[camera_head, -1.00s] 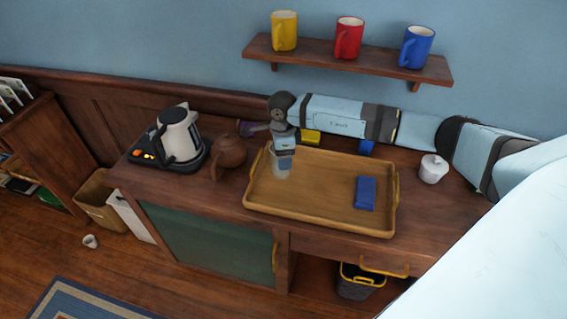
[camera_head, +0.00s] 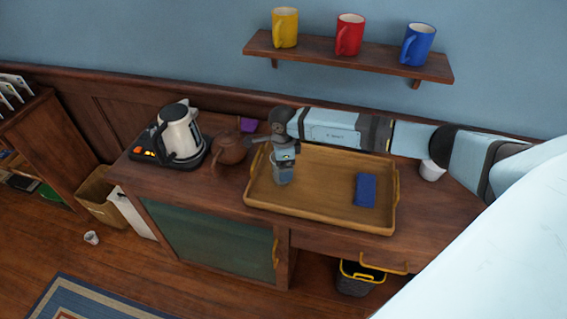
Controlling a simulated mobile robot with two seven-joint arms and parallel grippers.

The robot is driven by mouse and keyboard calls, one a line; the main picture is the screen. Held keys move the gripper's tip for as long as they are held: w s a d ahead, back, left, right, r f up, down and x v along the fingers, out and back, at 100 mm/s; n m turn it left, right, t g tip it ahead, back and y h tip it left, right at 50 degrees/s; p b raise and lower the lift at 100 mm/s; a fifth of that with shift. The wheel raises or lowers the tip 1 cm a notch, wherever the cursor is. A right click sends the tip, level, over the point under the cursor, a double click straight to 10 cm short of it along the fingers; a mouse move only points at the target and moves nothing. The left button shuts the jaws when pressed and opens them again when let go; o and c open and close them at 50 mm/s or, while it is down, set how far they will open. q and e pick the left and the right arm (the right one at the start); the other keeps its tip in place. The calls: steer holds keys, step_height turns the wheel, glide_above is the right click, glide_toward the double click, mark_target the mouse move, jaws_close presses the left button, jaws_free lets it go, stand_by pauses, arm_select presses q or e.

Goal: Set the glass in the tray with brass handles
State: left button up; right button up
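The wooden tray with brass handles (camera_head: 330,212) lies on the sideboard, with one handle at each short side. The small clear glass (camera_head: 283,178) is at the left part of the tray, mostly covered by my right gripper (camera_head: 284,172). My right arm comes in from the right, and its gripper points down around the glass and looks closed on it. The fingertips are hard to make out. I cannot tell whether the base of the glass touches the tray floor. My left gripper is not in view.
A blue folded item (camera_head: 365,190) lies in the tray's right part. A brown teapot (camera_head: 230,150) and a kettle on its base (camera_head: 180,135) stand left of the tray. A white pot (camera_head: 431,171) is at right, partly behind my arm. Mugs stand on the wall shelf (camera_head: 350,60).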

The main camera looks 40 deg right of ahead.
steer(key=shift+r, duration=0.2)
step_height(320, 180, up, 11)
steer(key=b, duration=0.2)
steer(key=s+a+m+t+y, duration=0.1)
steer(key=s+a+m+y, duration=0.4)
steer(key=a, duration=0.4)
steer(key=s+a+f+m+t+y, duration=0.1)
steer(key=s+a+m+t+y, duration=0.15)
steer(key=a+y, duration=0.55)
steer(key=s+a+m+t+y, duration=0.1)
steer(key=s+a+m+y, duration=0.35)
steer(key=a, duration=0.65)
steer(key=s+d+f+m+t+h, duration=0.2)
steer(key=f+m, duration=0.4)
steer(key=m, duration=0.5)
steer(key=s+d+f+m+t+h, duration=0.2)
steer(key=s+d+f+m+h, duration=0.3)
steer(key=m, duration=0.6)
steer(key=s+d+f+m+t+h, duration=0.3)
steer(key=s+f+m+h, duration=0.4)
steer(key=m, duration=0.4)
steer(key=shift+s+d+f+m, duration=0.2)
steer(key=shift+d+f+m, duration=0.1)
steer(key=shift+d+f, duration=0.25)
